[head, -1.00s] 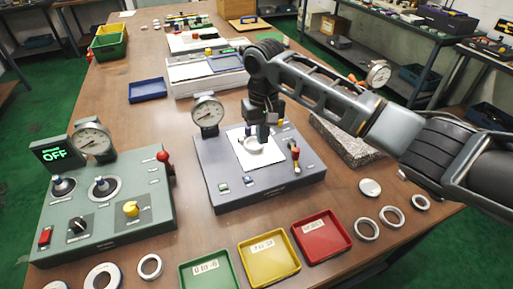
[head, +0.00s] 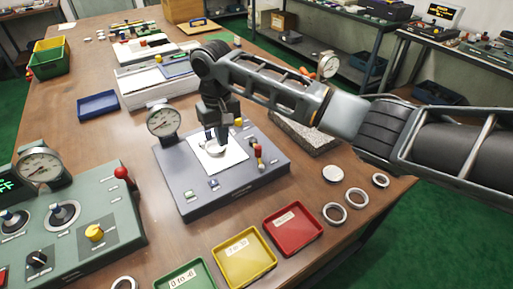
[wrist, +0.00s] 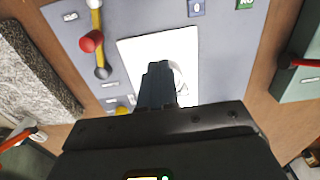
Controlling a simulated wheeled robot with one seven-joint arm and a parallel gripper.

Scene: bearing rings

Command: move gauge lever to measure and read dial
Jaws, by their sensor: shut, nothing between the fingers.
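The grey-blue gauge fixture (head: 190,195) stands mid-table with a round dial (head: 163,121) at its back left corner. The dial faces me, but its needle is too small to read. A red-handled lever (head: 258,152) stands on the fixture's right side; the wrist view shows its red knob (wrist: 92,41) to the left of my fingers. A pale ring (head: 214,148) lies on the white plate (head: 232,161), partly hidden by my gripper (head: 218,138). My gripper is shut and empty, pointing down just over the ring; in the wrist view its fingers (wrist: 158,80) cover part of the ring. Contact cannot be told.
A green console (head: 95,215) with a dial, knobs and a red-ball lever (head: 122,172) stands at left. Green (head: 186,281), yellow (head: 272,267) and red (head: 318,235) trays line the front. Loose rings lie at right near a granite block (head: 305,138). A blue tray (head: 98,106) sits behind.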

